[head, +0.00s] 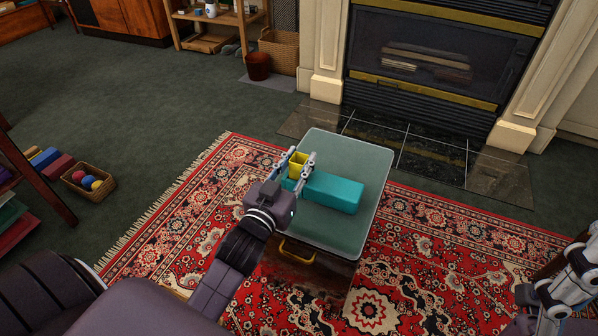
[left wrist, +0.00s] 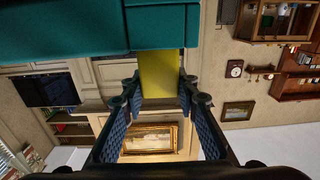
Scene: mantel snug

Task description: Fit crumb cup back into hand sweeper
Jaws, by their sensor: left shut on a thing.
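The hand sweeper (head: 334,193) is a teal block lying on a small glass-topped table (head: 345,150). The crumb cup (head: 298,166) is yellow and sits at the sweeper's left end, between the fingers of my left gripper (head: 298,163). In the left wrist view the yellow cup (left wrist: 160,75) is between the fingertips (left wrist: 160,92), and its edge meets the teal sweeper body (left wrist: 155,27). I cannot tell whether it touches the sweeper or is just in front of it. My right gripper (head: 578,272) is at the right edge, away from the table, partly cut off.
The table stands on a red patterned rug (head: 190,215) before a fireplace (head: 430,70) with a dark tiled hearth (head: 430,155). A handle (head: 297,252) shows on the table's front. A basket of balls (head: 88,182) is at left. The tabletop around the sweeper is clear.

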